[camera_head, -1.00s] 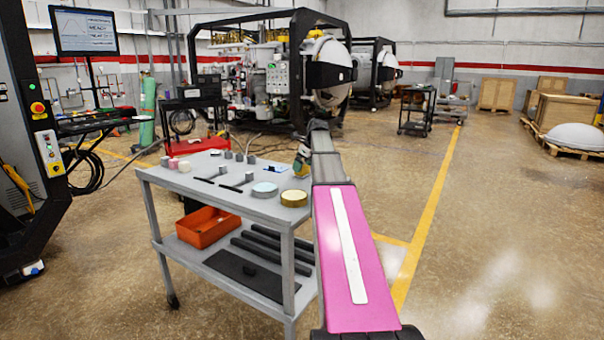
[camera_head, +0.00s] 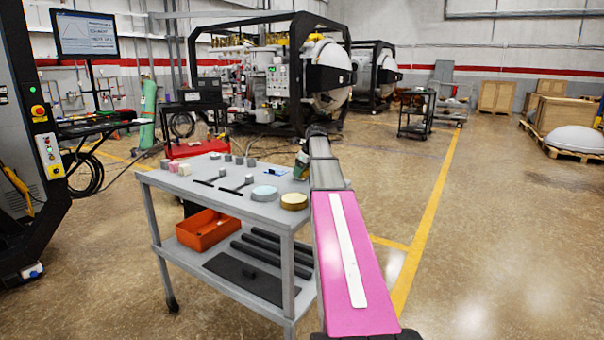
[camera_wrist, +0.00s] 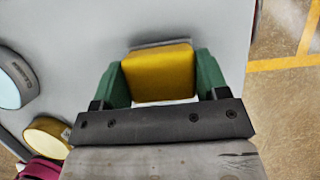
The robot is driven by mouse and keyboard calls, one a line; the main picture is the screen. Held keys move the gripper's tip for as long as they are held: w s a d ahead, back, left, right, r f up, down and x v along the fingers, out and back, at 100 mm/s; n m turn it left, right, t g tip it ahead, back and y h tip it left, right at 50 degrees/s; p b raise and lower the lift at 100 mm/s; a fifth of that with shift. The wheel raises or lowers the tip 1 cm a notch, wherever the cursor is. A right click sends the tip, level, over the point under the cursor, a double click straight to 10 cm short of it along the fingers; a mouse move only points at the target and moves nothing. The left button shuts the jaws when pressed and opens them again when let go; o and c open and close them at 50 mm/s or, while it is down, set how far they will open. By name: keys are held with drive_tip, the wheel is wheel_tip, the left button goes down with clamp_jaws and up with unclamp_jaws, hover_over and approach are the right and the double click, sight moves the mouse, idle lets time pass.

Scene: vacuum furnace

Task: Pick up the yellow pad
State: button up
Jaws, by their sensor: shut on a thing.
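The yellow pad (camera_wrist: 158,74) is a small block with rounded edges, seen in the wrist view between the two green fingers of my gripper (camera_wrist: 160,80). The fingers touch it on both sides. A grey edge shows just beyond the pad, and I cannot tell whether the pad is clear of the cart top. In the head view my gripper (camera_head: 301,165) is at the right rear edge of the grey cart (camera_head: 225,196), and a bit of yellow shows there, partly hidden by my arm.
On the cart top are a pale blue disc (camera_head: 264,193), a gold-rimmed disc (camera_head: 294,200), dark T-shaped pieces and several small blocks. The lower shelf holds an orange bin (camera_head: 207,229) and dark bars. Open floor lies to the right.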

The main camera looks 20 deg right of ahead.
drive_tip(key=shift+r, duration=0.45)
wheel_tip(320, 180, up, 3)
drive_tip(key=shift+f, duration=0.2)
drive_tip(key=s+a+r, duration=0.1)
drive_tip(key=a+r, duration=0.6)
drive_tip(key=a, duration=0.4)
drive_tip(key=shift+s+a, duration=0.25)
drive_tip(key=shift+s, duration=0.15)
drive_tip(key=shift+o, duration=0.5)
